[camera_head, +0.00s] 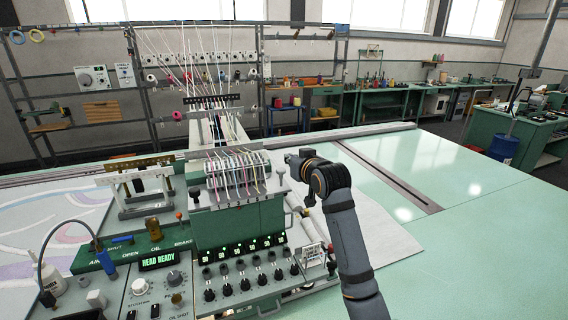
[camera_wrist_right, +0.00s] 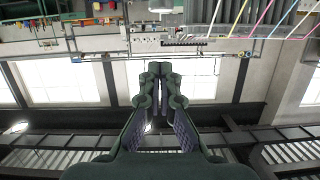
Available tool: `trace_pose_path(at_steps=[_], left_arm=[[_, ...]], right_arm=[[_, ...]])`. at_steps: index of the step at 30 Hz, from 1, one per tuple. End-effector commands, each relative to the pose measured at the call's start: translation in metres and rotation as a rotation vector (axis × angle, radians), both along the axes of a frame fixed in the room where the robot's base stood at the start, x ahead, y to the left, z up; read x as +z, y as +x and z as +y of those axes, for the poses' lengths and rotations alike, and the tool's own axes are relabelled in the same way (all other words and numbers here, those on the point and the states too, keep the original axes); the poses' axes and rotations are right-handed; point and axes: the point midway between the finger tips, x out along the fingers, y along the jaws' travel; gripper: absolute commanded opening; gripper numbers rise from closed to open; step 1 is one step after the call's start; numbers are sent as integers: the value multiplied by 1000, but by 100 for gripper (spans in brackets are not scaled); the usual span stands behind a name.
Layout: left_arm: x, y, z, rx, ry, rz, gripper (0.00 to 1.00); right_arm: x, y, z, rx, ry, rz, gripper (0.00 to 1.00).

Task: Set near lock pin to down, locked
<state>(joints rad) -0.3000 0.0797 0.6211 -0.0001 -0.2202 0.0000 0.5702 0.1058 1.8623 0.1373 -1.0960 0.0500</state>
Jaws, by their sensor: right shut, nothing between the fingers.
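A green tufting head (camera_head: 240,222) carries a row of threaded needle holders (camera_head: 238,170). I cannot tell for sure which is the near lock pin, or whether either is down. My right gripper (camera_head: 291,159) is beside the right end of the head, close to the right pin but seemingly apart from it. In the right wrist view its fingers (camera_wrist_right: 160,70) are together, with nothing between them. My left gripper is not in view.
A control panel with a "HEAD READY" display (camera_head: 160,259) and several knobs is at the front left. A blue-handled tool (camera_head: 104,256) stands there. Loose yarns run up from the head to a cone rack (camera_head: 205,75). The pale green table (camera_head: 470,190) is clear at right.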

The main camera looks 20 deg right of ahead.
Motion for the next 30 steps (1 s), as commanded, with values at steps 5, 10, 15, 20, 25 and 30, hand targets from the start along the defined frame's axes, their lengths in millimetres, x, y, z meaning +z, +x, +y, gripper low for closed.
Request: trace_pose_path(at_steps=[5,10,15,20,25,30], left_arm=[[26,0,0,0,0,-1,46],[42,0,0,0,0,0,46],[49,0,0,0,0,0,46],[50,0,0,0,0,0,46],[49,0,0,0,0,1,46],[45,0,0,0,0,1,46]], right_arm=[[-4,39,2,-1,1,4,0],[-28,51,3,-1,0,7,0],[-46,52,4,-1,-1,2,0],[-53,51,4,-1,-1,0,0],[-53,51,4,-1,-1,0,0],[-60,51,4,-1,0,1,0]])
